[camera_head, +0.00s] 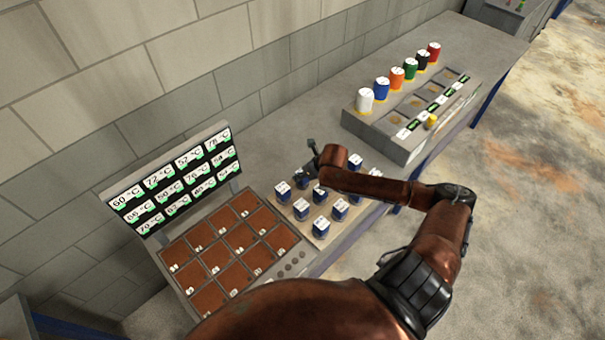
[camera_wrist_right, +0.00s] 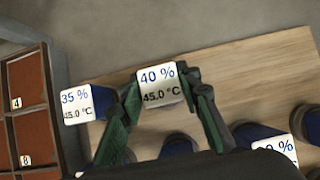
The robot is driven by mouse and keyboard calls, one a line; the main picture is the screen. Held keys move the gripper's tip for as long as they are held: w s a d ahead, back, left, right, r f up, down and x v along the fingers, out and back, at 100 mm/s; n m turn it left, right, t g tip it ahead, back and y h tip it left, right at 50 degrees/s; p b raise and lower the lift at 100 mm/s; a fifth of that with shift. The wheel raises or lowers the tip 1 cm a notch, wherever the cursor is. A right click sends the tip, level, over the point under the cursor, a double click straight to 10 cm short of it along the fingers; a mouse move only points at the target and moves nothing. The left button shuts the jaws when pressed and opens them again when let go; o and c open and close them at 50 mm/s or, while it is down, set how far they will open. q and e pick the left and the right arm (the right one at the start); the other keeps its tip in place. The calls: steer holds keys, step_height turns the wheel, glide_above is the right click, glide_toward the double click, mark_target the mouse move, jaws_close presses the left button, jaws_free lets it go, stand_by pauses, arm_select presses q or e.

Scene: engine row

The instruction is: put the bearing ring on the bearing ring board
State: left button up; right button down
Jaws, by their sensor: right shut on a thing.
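I cannot pick out a bearing ring or a board marked for it in either view. My right gripper (camera_wrist_right: 166,84) is shut on a dark-bodied canister (camera_wrist_right: 157,88) with a white top reading 40 % and 45.0 °C. Its fingers stand on both sides of the top. In the head view the right gripper (camera_head: 312,160) is at the far side of a light wooden board (camera_head: 319,240) that holds several blue canisters with white tops. I cannot tell whether the held canister touches the board. My left gripper is not in view.
Another canister (camera_wrist_right: 76,104), reading 35 %, stands close to the left finger. A brown numbered compartment tray (camera_head: 226,252) with a temperature display (camera_head: 172,181) is left of the board. A grey rack (camera_head: 408,140) with coloured cups is at the back right. Bare bench lies between them.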

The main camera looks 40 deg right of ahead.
steer(key=c, duration=1.4)
jaws_free()
steer(key=v, duration=1.2)
steer(key=shift+a, duration=0.1)
